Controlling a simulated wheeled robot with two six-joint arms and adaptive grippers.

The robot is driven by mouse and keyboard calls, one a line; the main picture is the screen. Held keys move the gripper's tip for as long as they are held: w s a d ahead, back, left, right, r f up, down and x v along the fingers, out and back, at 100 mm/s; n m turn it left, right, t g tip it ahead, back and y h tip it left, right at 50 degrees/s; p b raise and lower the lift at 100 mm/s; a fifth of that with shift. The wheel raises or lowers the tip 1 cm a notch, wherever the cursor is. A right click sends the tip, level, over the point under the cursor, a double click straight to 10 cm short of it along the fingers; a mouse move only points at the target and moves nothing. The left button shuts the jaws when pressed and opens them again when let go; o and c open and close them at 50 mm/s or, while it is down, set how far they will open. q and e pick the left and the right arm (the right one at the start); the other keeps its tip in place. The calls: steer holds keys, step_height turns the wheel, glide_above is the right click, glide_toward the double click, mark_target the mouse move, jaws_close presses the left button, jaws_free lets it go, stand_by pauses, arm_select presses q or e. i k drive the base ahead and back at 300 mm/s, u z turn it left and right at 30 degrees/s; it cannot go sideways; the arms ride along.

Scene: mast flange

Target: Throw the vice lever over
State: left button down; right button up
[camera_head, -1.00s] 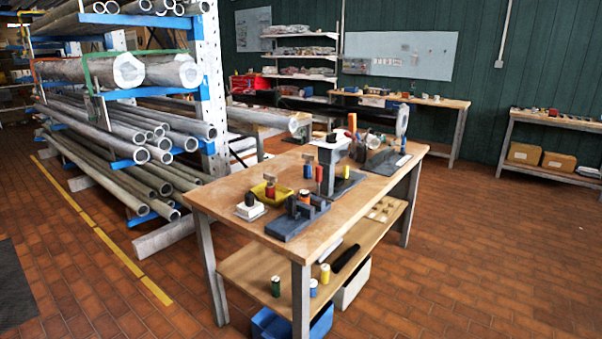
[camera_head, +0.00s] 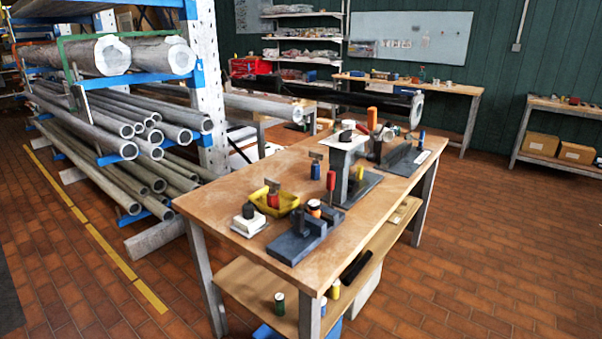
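A dark grey-blue vice-like block (camera_head: 293,245) sits at the near end of the wooden workbench (camera_head: 290,178). It has a raised jaw at its right and a small orange-and-black item (camera_head: 314,208) by its back. A red upright handle (camera_head: 331,181) stands just behind it. I cannot tell whether this handle is the vice lever or a separate tool. A grey post with a white flat top (camera_head: 345,143) stands on a dark plate farther back. Neither of my grippers shows in this view.
A yellow tray (camera_head: 283,202) and a white block with a black knob (camera_head: 248,218) lie left of the vice. A pipe rack (camera_head: 208,75) stands at left, with pipe ends sticking out. The tiled floor (camera_head: 480,250) right of the bench is clear.

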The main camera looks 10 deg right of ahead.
mark_target(330, 175)
steer(key=z, duration=0.25)
steer(key=i, duration=0.55)
steer(key=z, duration=0.45)
